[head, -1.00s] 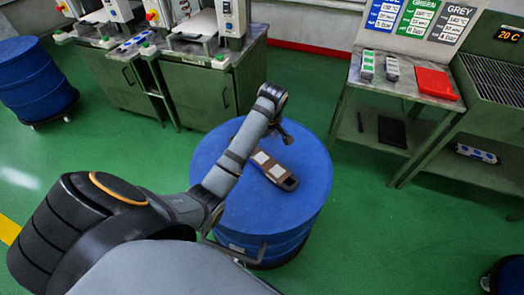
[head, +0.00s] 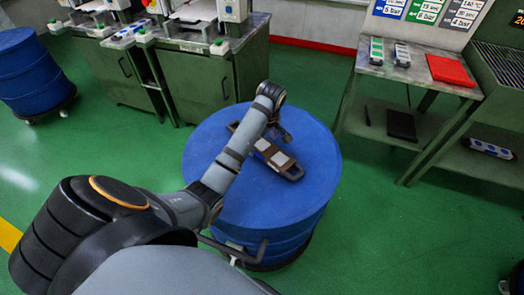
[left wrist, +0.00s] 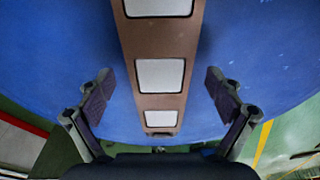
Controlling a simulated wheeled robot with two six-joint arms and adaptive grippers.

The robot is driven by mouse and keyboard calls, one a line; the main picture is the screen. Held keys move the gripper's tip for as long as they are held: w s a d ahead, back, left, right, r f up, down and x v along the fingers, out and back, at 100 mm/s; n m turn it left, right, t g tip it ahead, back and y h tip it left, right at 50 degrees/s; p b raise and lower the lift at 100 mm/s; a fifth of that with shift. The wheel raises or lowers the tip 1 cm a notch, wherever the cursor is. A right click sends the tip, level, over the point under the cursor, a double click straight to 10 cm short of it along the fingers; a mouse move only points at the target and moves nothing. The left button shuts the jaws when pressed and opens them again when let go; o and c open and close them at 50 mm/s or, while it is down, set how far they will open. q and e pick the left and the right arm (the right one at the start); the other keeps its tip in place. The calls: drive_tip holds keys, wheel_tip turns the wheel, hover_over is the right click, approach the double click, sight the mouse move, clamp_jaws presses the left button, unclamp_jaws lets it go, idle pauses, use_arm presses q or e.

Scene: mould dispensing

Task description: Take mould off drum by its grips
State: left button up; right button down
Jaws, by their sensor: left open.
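The mould (head: 284,162) is a brown bar with pale panels, lying flat on top of the blue drum (head: 310,188). It also shows in the left wrist view (left wrist: 160,119), where it runs lengthwise between my fingers. My left gripper (head: 279,133) is above the mould, and my left arm covers part of it in the head view. In the left wrist view my left gripper (left wrist: 157,92) is open, with one finger on each side of the mould and a visible gap to both. My right gripper is not in view.
A bench (head: 426,80) at the back right holds a red item (head: 453,70) and two small moulds. Green cabinets (head: 186,82) with presses stand at the back left. Another blue drum (head: 30,75) is at the far left. Green floor is clear right of the near drum.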

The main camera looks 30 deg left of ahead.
use_arm(q)
drive_tip(key=shift+r, duration=0.15)
drive_tip(key=c, duration=1.9)
drive_tip(key=shift+r, duration=0.1)
drive_tip(key=shift+w+r+p, duration=0.1)
drive_tip(key=shift+r+p, duration=0.45)
drive_tip(key=shift+p, duration=0.15)
wheel_tip(320, 180, up, 3)
drive_tip(key=p, duration=0.2)
drive_tip(key=shift+f+p, duration=0.15)
drive_tip(key=shift+p, duration=0.15)
drive_tip(key=s+d+r+p, duration=0.8)
drive_tip(key=s+p, duration=0.3)
drive_tip(key=p, duration=0.2)
drive_tip(key=shift+s+r, duration=0.3)
drive_tip(key=shift+r, duration=0.2)
